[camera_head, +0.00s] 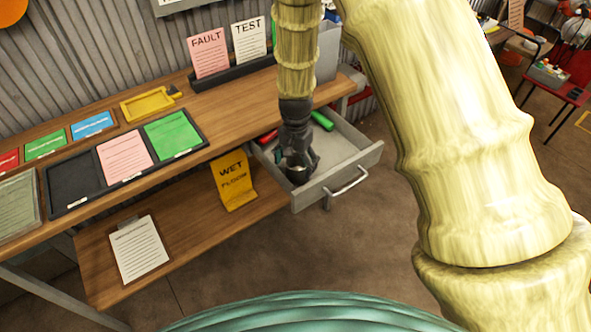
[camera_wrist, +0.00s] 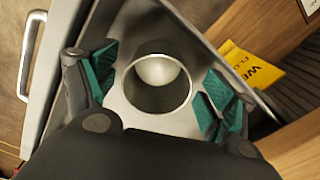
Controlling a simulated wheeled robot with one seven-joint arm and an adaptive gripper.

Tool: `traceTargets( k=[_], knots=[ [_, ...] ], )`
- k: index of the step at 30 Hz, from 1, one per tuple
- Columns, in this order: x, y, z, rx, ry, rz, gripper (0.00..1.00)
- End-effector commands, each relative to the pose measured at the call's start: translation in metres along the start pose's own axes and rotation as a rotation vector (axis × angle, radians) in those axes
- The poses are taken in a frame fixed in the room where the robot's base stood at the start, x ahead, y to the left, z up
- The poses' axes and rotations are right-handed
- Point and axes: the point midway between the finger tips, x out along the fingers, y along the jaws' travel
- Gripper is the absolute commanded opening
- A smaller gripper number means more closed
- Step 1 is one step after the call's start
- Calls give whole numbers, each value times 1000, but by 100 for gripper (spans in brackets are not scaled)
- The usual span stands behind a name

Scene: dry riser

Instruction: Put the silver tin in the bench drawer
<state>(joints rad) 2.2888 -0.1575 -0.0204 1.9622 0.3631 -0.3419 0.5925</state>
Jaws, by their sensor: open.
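The bench drawer (camera_head: 345,153) is pulled open under the right end of the wooden bench. The silver tin (camera_head: 300,171) is inside it at the front left, mostly hidden by my gripper in the head view. In the wrist view the silver tin (camera_wrist: 158,84) is upright, its round open top facing the camera, on the drawer (camera_wrist: 118,20) floor. My gripper (camera_head: 299,165) points down into the drawer. Its green-padded fingers (camera_wrist: 155,88) are spread on both sides of the tin, with gaps showing between pads and tin.
A green object (camera_head: 322,120) and a red object (camera_head: 267,136) lie at the back of the drawer. A yellow wet floor sign (camera_head: 233,181) stands just left of the drawer. The drawer handle (camera_head: 346,187) sticks out in front. The drawer's right part is clear.

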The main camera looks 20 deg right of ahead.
Motion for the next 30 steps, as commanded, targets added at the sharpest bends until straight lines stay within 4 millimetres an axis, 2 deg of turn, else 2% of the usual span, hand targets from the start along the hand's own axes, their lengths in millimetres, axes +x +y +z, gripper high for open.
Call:
traceTargets(
  k=[15, 21, 30],
  knots=[
    [-67, 0, 0, -1, 1, 0, 84],
    [-78, 0, 0, -1, 0, 1, 84],
    [-80, 0, 0, -1, -1, 1, 84]
  ],
)
